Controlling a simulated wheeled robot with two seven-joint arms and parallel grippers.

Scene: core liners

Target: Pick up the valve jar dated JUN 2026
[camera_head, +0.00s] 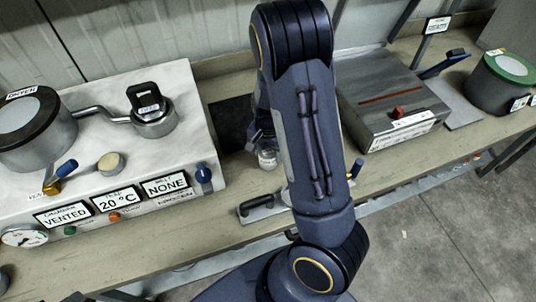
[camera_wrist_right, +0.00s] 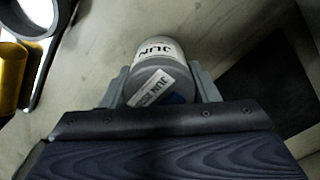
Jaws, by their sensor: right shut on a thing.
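A small jar (camera_wrist_right: 154,60) with a grey lid sits between the fingers of my right gripper (camera_wrist_right: 165,88) in the right wrist view. A white label on its lid and one on its side both read JUN; the year is too blurred to read. The fingers are shut on the jar from both sides. In the head view the jar (camera_head: 268,158) shows at the bench, partly hidden by my right arm, with the right gripper (camera_head: 264,140) around its top. I cannot tell whether it touches the bench. My left gripper is not in view.
A white dryer unit (camera_head: 185,85) with pots, knobs and labels stands at left. A grey metal box (camera_head: 395,95) and a green-rimmed canister (camera_head: 490,85) stand at right. A black-handled tool (camera_head: 258,205) lies near the bench's front edge. A dark patch (camera_wrist_right: 265,95) lies beside the jar.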

